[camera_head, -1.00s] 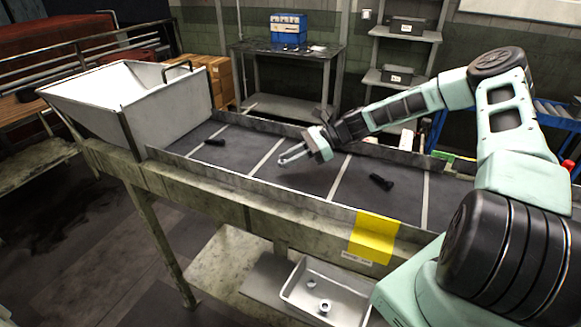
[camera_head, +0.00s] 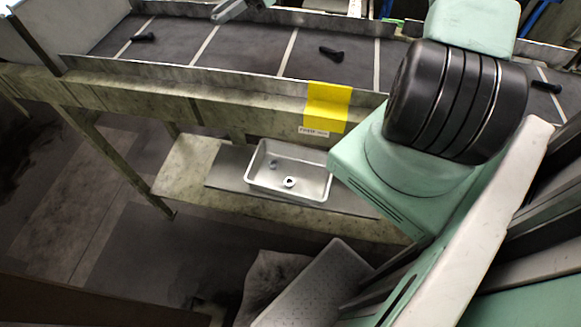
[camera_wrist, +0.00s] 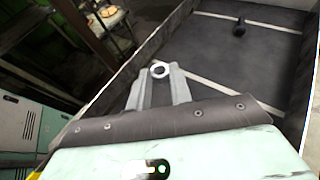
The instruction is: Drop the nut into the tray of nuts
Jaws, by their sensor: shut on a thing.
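My gripper (camera_wrist: 158,76) is shut on a small pale metal ring-shaped nut (camera_wrist: 160,71), held between the fingertips in the wrist view. In the head view, the fingers of my gripper (camera_head: 220,14) show at the top edge, over the dark conveyor bed; the rest of the hand is cut off. The tray of nuts (camera_head: 318,195) is a shallow silver metal tray on the low shelf under the conveyor. Two nuts lie apart on its floor: one nut (camera_head: 289,182) near the front and another nut (camera_head: 273,164) farther back. The tray is below my gripper and to its right.
The conveyor bed (camera_head: 240,48) has raised side rails and holds dark bolts, including one bolt (camera_head: 331,52) and another bolt (camera_head: 143,37). Its front beam, with a yellow panel (camera_head: 327,107), stands above the shelf (camera_head: 190,165). A grey perforated surface (camera_head: 318,285) is nearer the camera.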

